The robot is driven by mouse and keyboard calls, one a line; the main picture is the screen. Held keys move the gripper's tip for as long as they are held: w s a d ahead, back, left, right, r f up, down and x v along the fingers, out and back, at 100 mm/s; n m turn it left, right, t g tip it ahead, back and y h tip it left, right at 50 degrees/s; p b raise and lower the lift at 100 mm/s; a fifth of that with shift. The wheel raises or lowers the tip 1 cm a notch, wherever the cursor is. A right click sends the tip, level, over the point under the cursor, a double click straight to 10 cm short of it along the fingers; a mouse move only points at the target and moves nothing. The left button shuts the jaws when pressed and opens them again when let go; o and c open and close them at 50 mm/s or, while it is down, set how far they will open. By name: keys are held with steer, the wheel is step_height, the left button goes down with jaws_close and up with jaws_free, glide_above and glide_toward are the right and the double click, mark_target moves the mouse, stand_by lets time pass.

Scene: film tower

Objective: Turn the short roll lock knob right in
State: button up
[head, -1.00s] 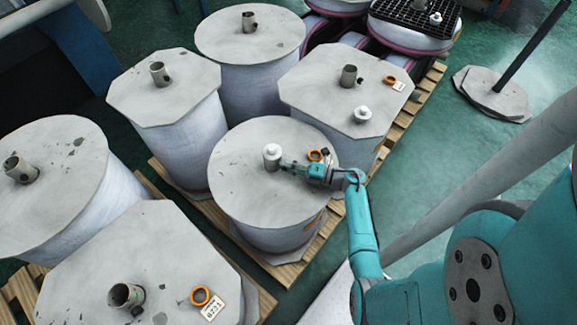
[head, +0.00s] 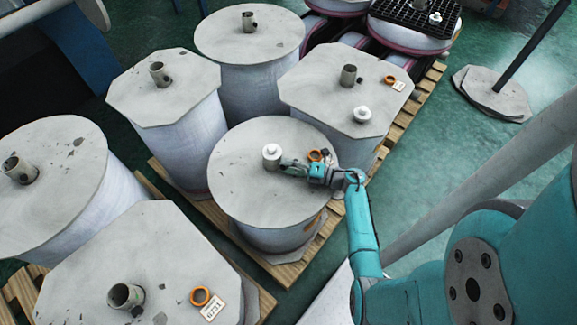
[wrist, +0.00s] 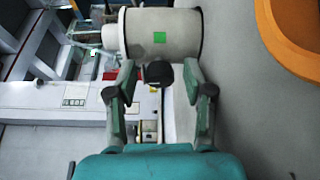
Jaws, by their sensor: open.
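The short roll (head: 240,190) is the round-topped one in the middle of the head view. A pale upright core (head: 272,157) with a narrower top stands on its disc. In the wrist view this core (wrist: 180,40) lies sideways and carries a green square. The dark round lock knob (wrist: 158,73) shows below the core, between my fingertips. It is hidden in the head view. My gripper (wrist: 157,85) is open, with one finger on each side of the knob; I cannot tell whether they touch it. In the head view my gripper (head: 286,165) reaches the core from the right.
An orange ring (head: 315,155) lies on the disc close beside my gripper; it also shows in the wrist view (wrist: 300,30). Other rolls with upright cores stand close around, including an octagonal-topped one (head: 330,75) behind.

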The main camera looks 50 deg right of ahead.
steer(key=shift+v, duration=3.75)
